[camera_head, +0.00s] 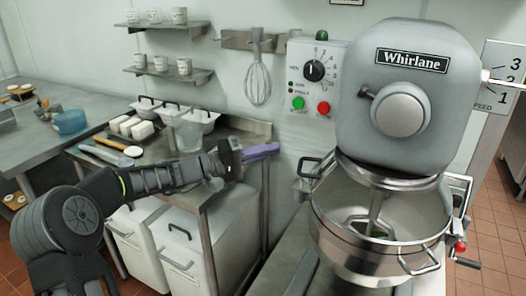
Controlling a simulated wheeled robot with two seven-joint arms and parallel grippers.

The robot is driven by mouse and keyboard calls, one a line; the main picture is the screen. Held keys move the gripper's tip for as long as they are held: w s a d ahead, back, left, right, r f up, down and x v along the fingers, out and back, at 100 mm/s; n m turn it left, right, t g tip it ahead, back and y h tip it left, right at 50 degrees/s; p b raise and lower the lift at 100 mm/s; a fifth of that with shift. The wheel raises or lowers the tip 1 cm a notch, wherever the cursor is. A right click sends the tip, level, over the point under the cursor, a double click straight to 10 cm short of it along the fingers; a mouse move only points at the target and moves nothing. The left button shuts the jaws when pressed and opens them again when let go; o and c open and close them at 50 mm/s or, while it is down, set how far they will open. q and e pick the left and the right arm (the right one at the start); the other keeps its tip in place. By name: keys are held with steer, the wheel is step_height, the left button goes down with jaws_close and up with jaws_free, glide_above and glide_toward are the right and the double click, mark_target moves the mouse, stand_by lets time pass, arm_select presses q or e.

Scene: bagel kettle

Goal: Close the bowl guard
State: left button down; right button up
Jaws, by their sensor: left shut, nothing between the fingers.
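The large grey mixer (408,100) marked "Whirlane" stands at the right. Its steel bowl (365,235) sits below the head, with a beater (377,210) reaching down into it. The front of the bowl's mouth is uncovered, and I see into it. My right gripper is not in view.
A control panel (316,80) with a dial and green and red buttons is on the wall behind. A steel table (245,127) with pans and white blocks stands behind my left arm. White bins (180,245) stand beneath it. A whisk (257,80) hangs on the wall.

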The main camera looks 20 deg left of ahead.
arm_select(q)
steer(key=shift+w+d+f+p, duration=0.15)
steer(key=shift+d+p, duration=0.2)
steer(key=shift+d, duration=0.7)
steer(key=shift+w+d+p, duration=0.15)
steer(key=shift+d+p, duration=0.25)
steer(key=shift+d, duration=0.7)
steer(key=shift+w+d+f+p, duration=0.15)
steer(key=shift+d+p, duration=0.2)
steer(key=shift+d, duration=0.7)
